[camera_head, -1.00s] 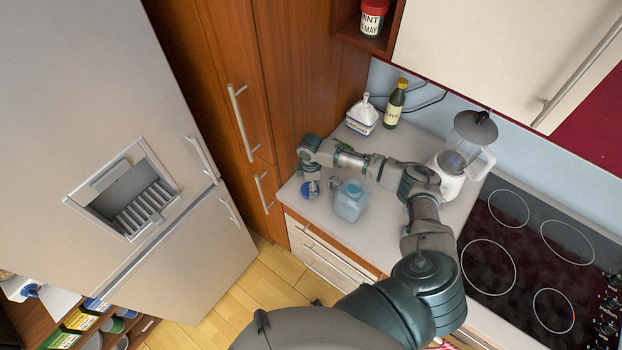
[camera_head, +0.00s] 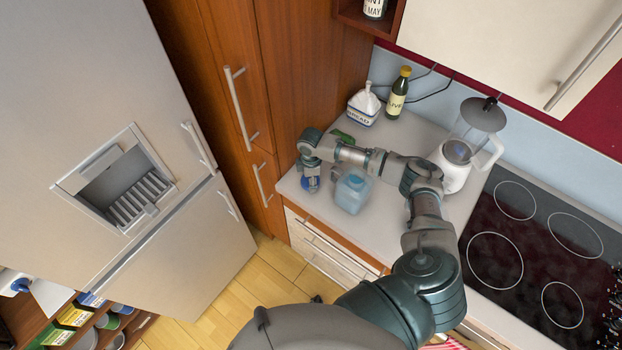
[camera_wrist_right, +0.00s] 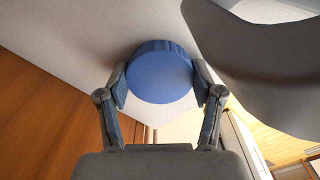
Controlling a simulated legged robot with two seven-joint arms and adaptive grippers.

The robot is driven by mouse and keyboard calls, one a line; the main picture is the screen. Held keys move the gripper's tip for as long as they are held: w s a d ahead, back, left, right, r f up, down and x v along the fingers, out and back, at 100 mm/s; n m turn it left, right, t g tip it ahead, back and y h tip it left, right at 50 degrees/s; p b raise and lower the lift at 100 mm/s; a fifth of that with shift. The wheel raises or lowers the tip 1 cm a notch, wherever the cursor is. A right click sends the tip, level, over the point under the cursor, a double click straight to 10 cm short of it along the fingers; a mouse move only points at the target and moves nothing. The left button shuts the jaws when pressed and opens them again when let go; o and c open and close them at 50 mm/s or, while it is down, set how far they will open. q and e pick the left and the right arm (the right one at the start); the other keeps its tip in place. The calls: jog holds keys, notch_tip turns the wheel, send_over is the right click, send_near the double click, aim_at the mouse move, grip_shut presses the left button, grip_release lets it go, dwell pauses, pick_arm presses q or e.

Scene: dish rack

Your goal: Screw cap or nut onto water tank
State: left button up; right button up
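The blue cap (camera_wrist_right: 160,75) is between the two fingers of my right gripper (camera_wrist_right: 161,84) in the right wrist view, and both fingertips meet its sides. In the head view, the cap (camera_head: 310,185) shows below my right gripper, near the left end of the counter. I cannot tell whether it touches the counter. The translucent blue water tank (camera_head: 351,193) stands on the counter just right of the cap, apart from it. My left gripper is in neither view.
A stove (camera_head: 545,255) lies to the right. A tall wooden cabinet (camera_head: 310,70) and a fridge (camera_head: 100,70) are on the left.

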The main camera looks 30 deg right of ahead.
jog(key=shift+c, duration=0.8)
notch_tip(320, 180, up, 4)
jog(key=p, duration=0.4)
jog(key=shift+f, duration=0.15)
jog(key=shift+r+p, duration=0.55)
jog(key=shift+r, duration=0.65)
jog(key=shift+f, duration=0.1)
